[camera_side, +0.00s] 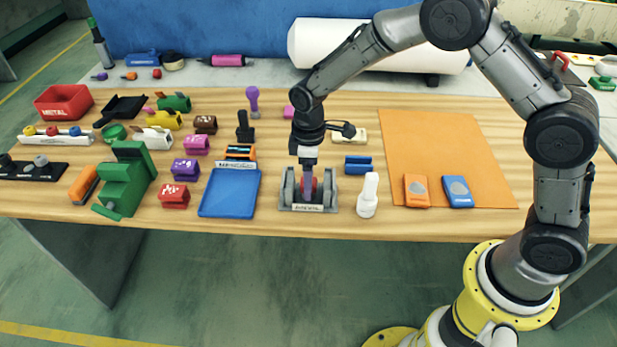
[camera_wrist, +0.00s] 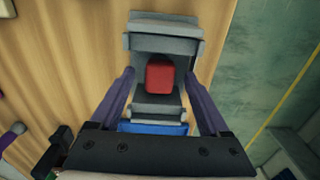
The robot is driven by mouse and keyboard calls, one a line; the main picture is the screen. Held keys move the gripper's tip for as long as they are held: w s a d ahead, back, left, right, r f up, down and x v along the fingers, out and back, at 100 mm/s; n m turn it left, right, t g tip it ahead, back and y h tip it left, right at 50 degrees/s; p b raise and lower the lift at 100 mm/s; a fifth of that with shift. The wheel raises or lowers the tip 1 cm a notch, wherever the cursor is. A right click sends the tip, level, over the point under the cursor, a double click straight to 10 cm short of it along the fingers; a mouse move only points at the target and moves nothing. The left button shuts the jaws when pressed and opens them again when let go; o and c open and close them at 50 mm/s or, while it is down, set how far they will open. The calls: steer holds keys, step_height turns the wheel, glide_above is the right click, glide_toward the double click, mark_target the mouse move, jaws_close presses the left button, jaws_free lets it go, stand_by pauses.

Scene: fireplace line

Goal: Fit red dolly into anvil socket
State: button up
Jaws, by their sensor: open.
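The red dolly (camera_wrist: 159,74) is a small rounded red block. In the wrist view it sits in the grey anvil fixture (camera_wrist: 166,28), between its two raised ends. In the side view the red dolly (camera_side: 311,187) shows low between the uprights of the anvil fixture (camera_side: 288,190), partly hidden by my gripper. My gripper (camera_side: 308,180) points down from above the fixture. In the wrist view the purple fingers of my gripper (camera_wrist: 159,82) are spread apart, one on each side of the dolly, with gaps to it. How deep the dolly sits is hard to tell.
A blue tray (camera_side: 229,193) lies left of the anvil, and a white bottle-like piece (camera_side: 368,195) stands close on its right. A blue block (camera_side: 358,165) is just behind. Several coloured blocks and a green vise (camera_side: 127,180) fill the left; the orange mat (camera_side: 440,150) is mostly clear.

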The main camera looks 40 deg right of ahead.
steer(key=shift+r, duration=2.4)
step_height(320, 180, up, 21)
steer(key=s+d+t, duration=0.2)
steer(key=d, duration=0.1)
steer(key=s+d+r+m+t, duration=0.2)
steer(key=s+d, duration=0.1)
steer(key=s, duration=0.7)
steer(key=s+d+r+m+t, duration=0.1)
steer(key=s+d+r+m, duration=0.15)
steer(key=s, duration=0.75)
steer(key=s+d+f+m, duration=0.1)
steer(key=s+f+m, duration=0.3)
steer(key=s+f, duration=0.2)
step_height(320, 180, down, 2)
steer(key=shift+d+f+t, duration=0.1)
steer(key=shift+d+t, duration=0.1)
steer(key=shift+t, duration=0.1)
